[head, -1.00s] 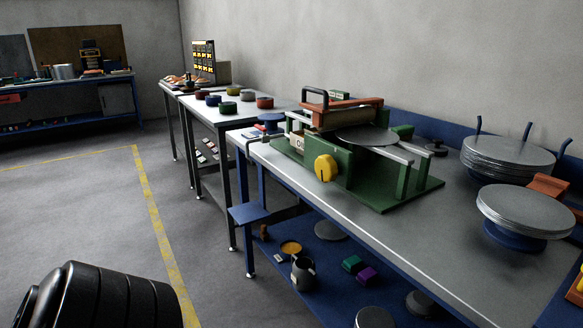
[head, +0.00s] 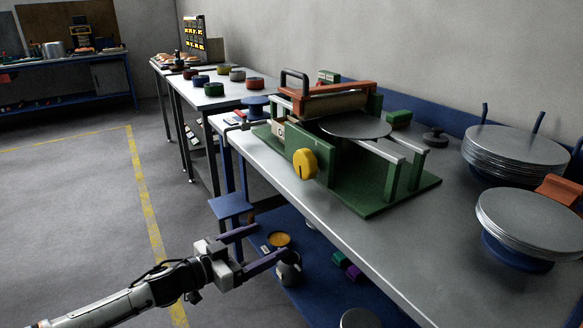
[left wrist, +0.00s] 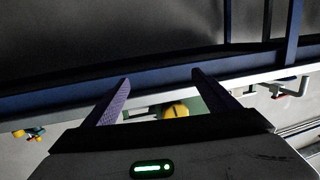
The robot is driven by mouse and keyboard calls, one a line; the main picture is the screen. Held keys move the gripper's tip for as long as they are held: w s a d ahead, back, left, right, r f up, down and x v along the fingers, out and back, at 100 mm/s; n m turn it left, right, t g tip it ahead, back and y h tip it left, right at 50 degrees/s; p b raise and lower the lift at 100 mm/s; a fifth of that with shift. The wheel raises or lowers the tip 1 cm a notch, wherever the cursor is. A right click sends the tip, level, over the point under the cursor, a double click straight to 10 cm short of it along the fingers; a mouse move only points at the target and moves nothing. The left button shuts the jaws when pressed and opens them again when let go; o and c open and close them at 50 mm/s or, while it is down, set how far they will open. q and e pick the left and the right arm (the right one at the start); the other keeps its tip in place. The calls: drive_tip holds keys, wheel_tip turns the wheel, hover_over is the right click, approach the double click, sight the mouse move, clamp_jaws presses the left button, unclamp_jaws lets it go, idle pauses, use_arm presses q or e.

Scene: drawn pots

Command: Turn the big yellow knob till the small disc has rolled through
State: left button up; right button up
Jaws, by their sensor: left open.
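The yellow knob (head: 305,164) is on the near side of the green roller machine (head: 376,194) on the bench. It also shows in the left wrist view (left wrist: 176,110), between the fingers and partly hidden by the gripper body. A grey disc (head: 355,126) lies flat on the machine, its far left edge close to the roller (head: 330,104). Whether that edge is between the rollers I cannot tell. My left gripper (head: 272,241) is open and empty, below and left of the knob, clear of it and in front of the bench. My right gripper is out of view.
The bench top (head: 400,240) is bare in front of the machine. Stacked grey discs (head: 516,150) and another stack on a blue stand (head: 530,220) are at right. A blue side shelf (head: 230,204) and a lower shelf with cans are near the gripper.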

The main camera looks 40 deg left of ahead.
sight(300, 167)
use_arm(q)
drive_tip(key=w+a+r+m+h, duration=0.1)
drive_tip(key=w+a+r+h, duration=0.1)
drive_tip(key=r, duration=0.5)
drive_tip(key=w+a+r+m+h, duration=0.1)
drive_tip(key=w+a+r, duration=0.1)
drive_tip(key=r, duration=0.5)
drive_tip(key=x, duration=0.8)
drive_tip(key=shift+w+d+r, duration=0.1)
drive_tip(key=shift+d+r, duration=0.05)
drive_tip(key=shift+r, duration=0.2)
drive_tip(key=shift+x, duration=0.95)
drive_tip(key=c, duration=1)
